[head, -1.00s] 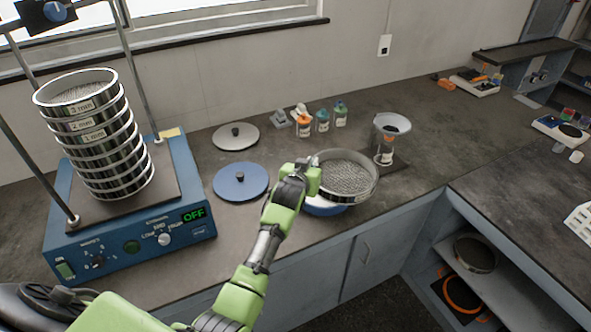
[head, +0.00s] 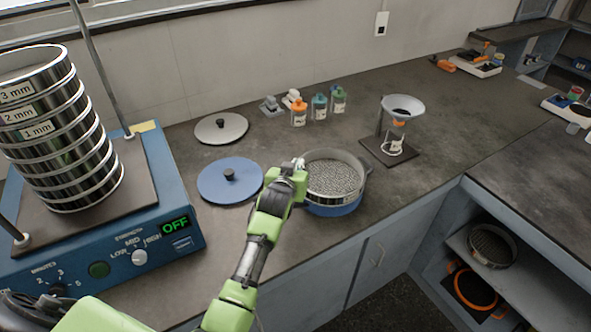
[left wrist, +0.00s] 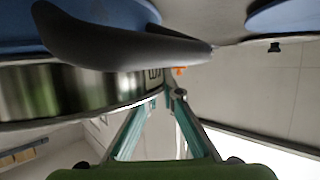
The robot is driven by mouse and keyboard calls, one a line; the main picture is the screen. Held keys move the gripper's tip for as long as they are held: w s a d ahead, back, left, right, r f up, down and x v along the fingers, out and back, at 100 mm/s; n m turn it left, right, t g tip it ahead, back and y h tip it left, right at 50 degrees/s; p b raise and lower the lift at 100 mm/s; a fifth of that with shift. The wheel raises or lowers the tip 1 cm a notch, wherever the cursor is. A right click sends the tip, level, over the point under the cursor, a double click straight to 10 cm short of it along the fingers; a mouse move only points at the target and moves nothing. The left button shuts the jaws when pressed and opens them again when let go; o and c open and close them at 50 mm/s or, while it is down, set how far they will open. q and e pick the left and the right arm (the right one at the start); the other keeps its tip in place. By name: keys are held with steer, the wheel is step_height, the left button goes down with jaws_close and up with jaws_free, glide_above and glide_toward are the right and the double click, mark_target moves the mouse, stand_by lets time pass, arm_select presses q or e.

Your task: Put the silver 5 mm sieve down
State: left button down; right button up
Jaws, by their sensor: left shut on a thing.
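The silver sieve (head: 335,176), with a mesh floor, is level at the counter's front edge. My left gripper (head: 299,166) is shut on its left rim. A blue round pan (head: 334,208) is directly under the sieve and mostly hidden by it. In the left wrist view, which is upside down, the sieve's shiny wall (left wrist: 70,90) lies close against the blue pan (left wrist: 110,12) and its dark handle (left wrist: 120,45). I cannot tell whether the sieve rests on the pan. The sieve's label is not readable. My right gripper is out of view.
A blue lid (head: 212,186) and a silver lid (head: 221,127) lie left of the sieve. The shaker (head: 165,215) with a sieve stack (head: 62,140) stands at the left. Bottles (head: 319,107) and a funnel stand (head: 388,150) are behind.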

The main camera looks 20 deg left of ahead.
arm_select(q)
steer(key=c, duration=2.6)
jaws_free()
steer(key=shift+s, duration=0.1)
steer(key=shift+c, duration=0.2)
steer(key=o, duration=0.4)
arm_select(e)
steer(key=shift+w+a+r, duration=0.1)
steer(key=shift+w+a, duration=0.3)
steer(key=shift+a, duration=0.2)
arm_select(q)
steer(key=v, duration=1.2)
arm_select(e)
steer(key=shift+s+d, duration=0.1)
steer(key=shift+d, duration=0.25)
